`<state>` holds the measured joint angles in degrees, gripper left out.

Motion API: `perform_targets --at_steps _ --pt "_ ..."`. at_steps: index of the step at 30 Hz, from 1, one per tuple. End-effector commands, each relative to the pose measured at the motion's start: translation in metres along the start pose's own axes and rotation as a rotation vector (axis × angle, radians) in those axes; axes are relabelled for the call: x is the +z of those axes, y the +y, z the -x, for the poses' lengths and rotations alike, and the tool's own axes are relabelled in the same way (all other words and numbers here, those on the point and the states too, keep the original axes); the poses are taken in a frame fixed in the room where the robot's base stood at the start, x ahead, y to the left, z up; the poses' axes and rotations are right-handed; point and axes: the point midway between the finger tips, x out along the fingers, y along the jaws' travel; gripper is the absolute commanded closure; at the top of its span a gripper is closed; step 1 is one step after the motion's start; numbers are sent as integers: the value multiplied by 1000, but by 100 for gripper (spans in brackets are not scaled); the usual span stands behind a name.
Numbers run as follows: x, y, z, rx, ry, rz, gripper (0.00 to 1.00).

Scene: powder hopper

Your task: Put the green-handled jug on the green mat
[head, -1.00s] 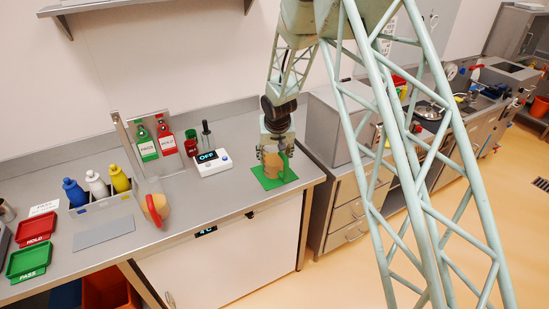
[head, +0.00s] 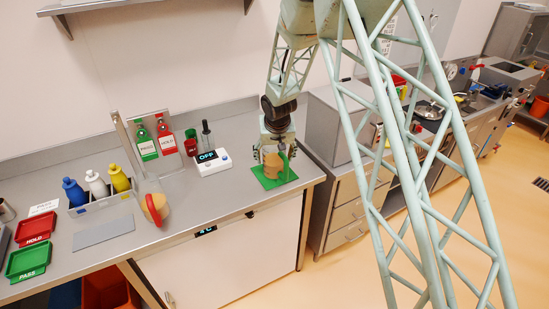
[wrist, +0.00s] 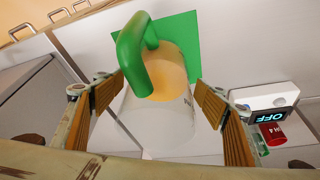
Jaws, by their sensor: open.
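The green-handled jug (head: 271,163) stands upright on the green mat (head: 265,181), near the right end of the counter. Its clear body holds tan powder. My gripper (head: 276,143) is just above and around the jug's upper part. In the wrist view, my gripper (wrist: 158,98) is open, with one finger on each side of the jug's clear body (wrist: 160,120) and gaps showing. The green handle (wrist: 140,55) and part of the mat (wrist: 180,28) show beyond. The fingers hide part of the jug's top in the head view.
A scale (head: 214,162) reading OFF is left of the mat. A red-handled jug (head: 153,206) stands farther left, near a bottle caddy (head: 100,202) and red and green trays (head: 35,228). A grey box-like unit (head: 335,125) stands to the right.

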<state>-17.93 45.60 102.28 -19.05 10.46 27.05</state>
Motion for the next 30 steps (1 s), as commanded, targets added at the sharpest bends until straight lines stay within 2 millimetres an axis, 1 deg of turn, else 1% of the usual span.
perform_targets --at_steps 7,11,30 --pt "-1 0 3 0 0 0 34" --pt "-1 0 11 0 1 0 34" --pt "-1 0 77 0 1 0 34"
